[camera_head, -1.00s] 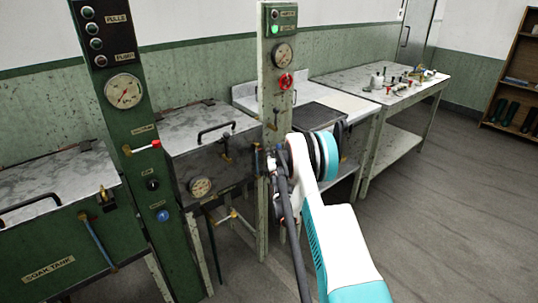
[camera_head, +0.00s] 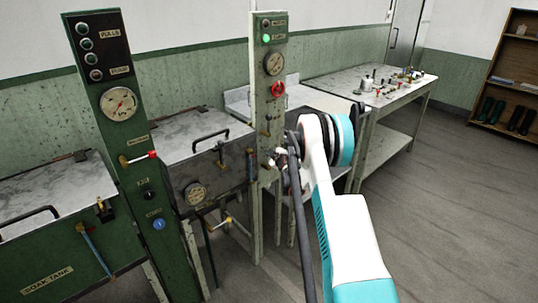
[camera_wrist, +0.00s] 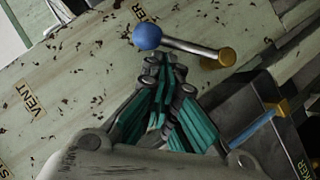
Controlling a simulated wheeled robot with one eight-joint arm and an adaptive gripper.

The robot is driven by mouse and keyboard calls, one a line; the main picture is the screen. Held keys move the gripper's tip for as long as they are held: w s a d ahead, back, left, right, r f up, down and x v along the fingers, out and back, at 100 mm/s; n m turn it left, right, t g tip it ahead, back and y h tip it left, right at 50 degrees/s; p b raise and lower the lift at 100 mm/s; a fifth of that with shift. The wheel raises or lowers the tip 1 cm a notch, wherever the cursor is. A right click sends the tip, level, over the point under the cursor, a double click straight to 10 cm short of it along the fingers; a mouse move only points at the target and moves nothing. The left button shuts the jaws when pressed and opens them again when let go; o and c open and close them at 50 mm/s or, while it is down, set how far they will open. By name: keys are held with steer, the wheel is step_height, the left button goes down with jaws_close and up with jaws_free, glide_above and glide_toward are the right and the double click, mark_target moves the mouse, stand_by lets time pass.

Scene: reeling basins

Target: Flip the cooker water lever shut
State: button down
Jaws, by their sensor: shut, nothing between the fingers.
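The water lever has a blue ball knob (camera_wrist: 147,37), a silver rod and a brass pivot (camera_wrist: 227,57). It sits on the pale worn post, beside a partly cut-off label ending in "TER". The rod lies across the upper middle of the wrist view, knob to the left. My gripper (camera_wrist: 166,68) is shut and empty, its teal-padded fingers together just below the knob and rod. I cannot tell whether they touch. In the head view my gripper (camera_head: 279,158) is at the post's (camera_head: 266,200) right edge, and I cannot make out the lever there.
A blue handle (camera_wrist: 250,131) with a brass fitting is right of my fingers, by a dark box. Above on the post are a red wheel (camera_head: 278,90) and a gauge (camera_head: 274,63). A table (camera_head: 345,84) with small items stands behind. Floor at right is clear.

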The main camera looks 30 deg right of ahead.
steer(key=shift+w+d+f+m+y, duration=0.1)
steer(key=shift+d+f+m+y, duration=0.15)
steer(key=shift+d+m+y, duration=0.35)
steer(key=shift+d+f, duration=0.15)
steer(key=shift+d, duration=0.05)
steer(key=shift+w+d+f+g+b, duration=0.15)
steer(key=shift+d+f+b, duration=0.15)
steer(key=shift+d, duration=0.15)
steer(key=shift+d+f+g+b, duration=0.15)
steer(key=shift+d+f+b, duration=0.1)
steer(key=shift+d, duration=0.2)
steer(key=shift+d+f+m+y, duration=0.35)
steer(key=shift+m+y, duration=0.05)
steer(key=shift+m, duration=0.1)
steer(key=shift+d+f, duration=0.15)
steer(key=shift+w+d+f+b, duration=0.1)
steer(key=shift+f+b, duration=0.05)
steer(key=shift+b, duration=0.15)
